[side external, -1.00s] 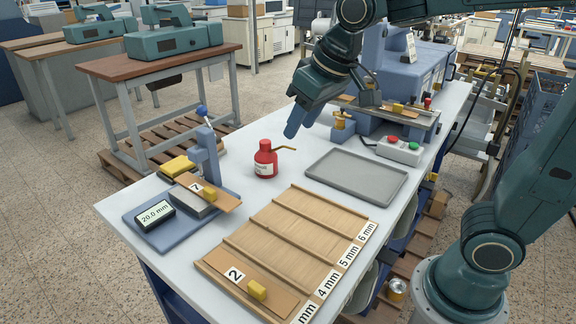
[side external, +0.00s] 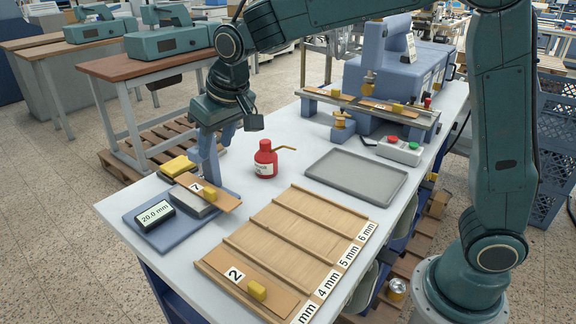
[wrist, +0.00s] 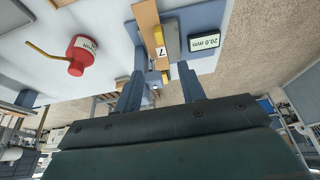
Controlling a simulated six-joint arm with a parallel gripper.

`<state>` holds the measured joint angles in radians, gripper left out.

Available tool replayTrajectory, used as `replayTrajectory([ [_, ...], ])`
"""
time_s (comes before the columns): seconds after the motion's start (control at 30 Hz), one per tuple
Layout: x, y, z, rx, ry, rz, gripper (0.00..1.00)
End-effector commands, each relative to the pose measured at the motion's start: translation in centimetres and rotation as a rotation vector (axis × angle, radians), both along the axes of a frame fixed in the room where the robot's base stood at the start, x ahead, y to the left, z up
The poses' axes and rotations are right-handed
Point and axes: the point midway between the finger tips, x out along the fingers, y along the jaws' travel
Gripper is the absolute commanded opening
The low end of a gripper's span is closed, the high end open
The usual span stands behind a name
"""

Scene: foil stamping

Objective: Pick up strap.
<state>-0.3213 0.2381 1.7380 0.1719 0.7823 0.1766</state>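A brown strap (side external: 221,198) marked 7, with a yellow block (side external: 209,193) on it, lies across the blue thickness gauge (side external: 135,222), whose display reads 20.0 mm. The strap also shows in the wrist view (wrist: 146,18), ahead of my fingers. My gripper (side external: 215,150) is above and close to the strap and gauge, open and empty, its fingers apart in the wrist view (wrist: 158,80). In the side view my gripper overlaps the gauge's post, so the exact gap is unclear. Another strap (side external: 236,273), marked 2, with a yellow block, lies on the wooden rack.
The slotted wooden rack (side external: 285,235) has mm labels and several empty slots. A red bottle (side external: 265,160) with a bent spout stands beside the gauge. A grey tray (side external: 355,175) is empty. More straps lie by the blue press (side external: 395,70). A yellow pad (side external: 177,166) lies behind the gauge.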

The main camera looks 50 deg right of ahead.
Motion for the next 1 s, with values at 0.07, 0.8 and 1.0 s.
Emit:
replayTrajectory([
  [0.07,0.1,0.0,-0.3,-0.001,0.002,0.000,0.40],
  [0.8,3.1,0.0,-7.8,0.000,0.002,0.000,0.40],
  [1.0,3.2,0.0,-8.0,0.000,0.002,0.000,0.40],
])
